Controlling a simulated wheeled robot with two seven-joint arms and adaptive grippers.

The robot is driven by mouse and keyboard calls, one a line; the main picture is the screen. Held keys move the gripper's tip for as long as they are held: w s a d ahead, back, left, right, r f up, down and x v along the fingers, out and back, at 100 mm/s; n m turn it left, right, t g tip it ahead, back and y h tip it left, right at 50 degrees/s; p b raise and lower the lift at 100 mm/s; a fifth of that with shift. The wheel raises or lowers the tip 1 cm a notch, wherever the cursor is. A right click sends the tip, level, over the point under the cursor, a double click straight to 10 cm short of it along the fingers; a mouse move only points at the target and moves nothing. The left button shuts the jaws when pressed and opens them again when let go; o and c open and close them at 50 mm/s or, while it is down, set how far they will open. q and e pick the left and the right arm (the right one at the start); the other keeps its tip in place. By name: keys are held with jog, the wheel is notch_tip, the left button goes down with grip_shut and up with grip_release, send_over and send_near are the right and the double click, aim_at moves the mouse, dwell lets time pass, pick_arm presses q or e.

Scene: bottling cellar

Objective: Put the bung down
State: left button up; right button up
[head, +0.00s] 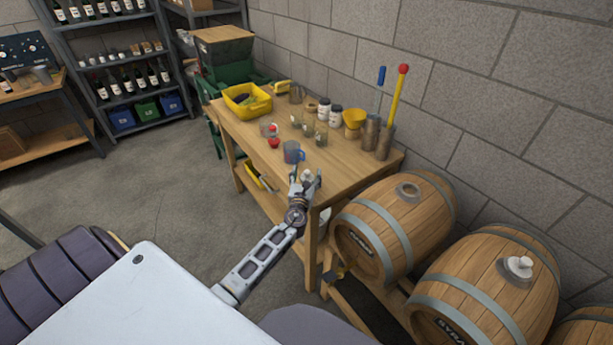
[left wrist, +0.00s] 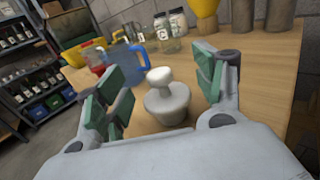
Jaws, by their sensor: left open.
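The pale grey bung (left wrist: 168,103) stands upright on the wooden workbench (left wrist: 262,75), knob up, in the left wrist view. My left gripper (head: 306,180) is open at the bench's near end, with its green-padded fingers on either side of the bung. In the left wrist view, gaps show between the bung and both fingers. In the head view the bung is small and partly hidden by the fingers. My right gripper is not in view.
A blue mug (head: 292,152) stands just beyond the bung. Jars, a yellow funnel (head: 354,118), metal cylinders and a yellow bin (head: 247,101) are farther back. Barrels lie right of the bench; one (head: 400,228) has an open bunghole, another (head: 492,285) has a white bung.

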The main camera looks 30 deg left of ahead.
pick_arm(q)
jog(key=shift+r, duration=0.1)
jog(key=v, duration=1.2)
jog(key=shift+b, duration=0.35)
dwell(0.6)
